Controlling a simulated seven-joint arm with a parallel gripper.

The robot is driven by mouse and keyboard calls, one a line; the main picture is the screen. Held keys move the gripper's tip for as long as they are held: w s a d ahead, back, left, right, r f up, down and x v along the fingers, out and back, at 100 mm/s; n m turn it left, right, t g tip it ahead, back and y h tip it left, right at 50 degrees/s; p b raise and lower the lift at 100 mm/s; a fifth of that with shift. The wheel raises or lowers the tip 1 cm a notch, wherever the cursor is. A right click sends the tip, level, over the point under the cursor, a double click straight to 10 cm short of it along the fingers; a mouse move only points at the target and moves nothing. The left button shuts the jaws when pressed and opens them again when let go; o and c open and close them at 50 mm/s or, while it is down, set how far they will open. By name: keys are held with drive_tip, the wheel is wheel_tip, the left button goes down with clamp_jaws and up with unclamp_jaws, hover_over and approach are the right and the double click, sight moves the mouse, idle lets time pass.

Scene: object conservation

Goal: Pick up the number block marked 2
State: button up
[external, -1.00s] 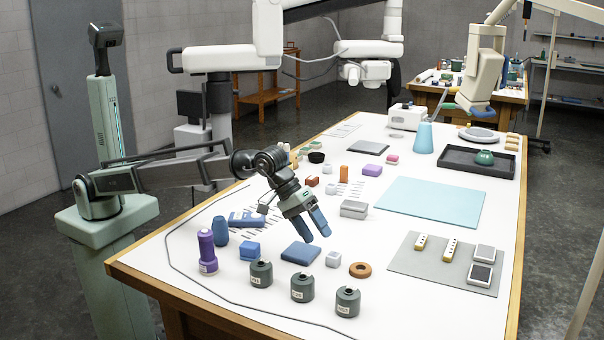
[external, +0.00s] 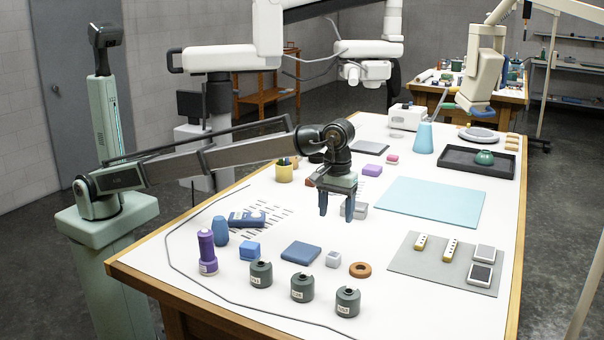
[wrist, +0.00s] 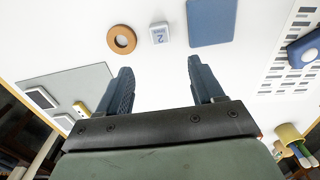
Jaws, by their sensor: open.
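The number block marked 2 (wrist: 159,34) is a small pale grey-blue cube, its 2 facing up in the wrist view. In the external view the block (external: 333,259) stands on the white table between a blue square pad and an orange-brown ring. My gripper (external: 336,213) is open and empty, pointing down, above and behind the block. In the wrist view the block lies beyond the fingertips of my gripper (wrist: 160,68), roughly centred between them and apart from both.
The ring (wrist: 121,39) and blue pad (wrist: 211,22) flank the block closely. Several dark green weights, one here (external: 347,302), stand in front. A grey mat (external: 410,270) with dominoes and framed tiles lies right. A yellow cup (external: 284,172) stands behind.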

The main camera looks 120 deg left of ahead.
hover_over(334, 254)
drive_tip(key=f, duration=0.8)
drive_tip(key=shift+a+f, duration=0.2)
drive_tip(key=shift+d+f, duration=0.2)
drive_tip(key=shift+f, duration=2.45)
drive_tip(key=shift+c, duration=0.2)
drive_tip(key=c, duration=1)
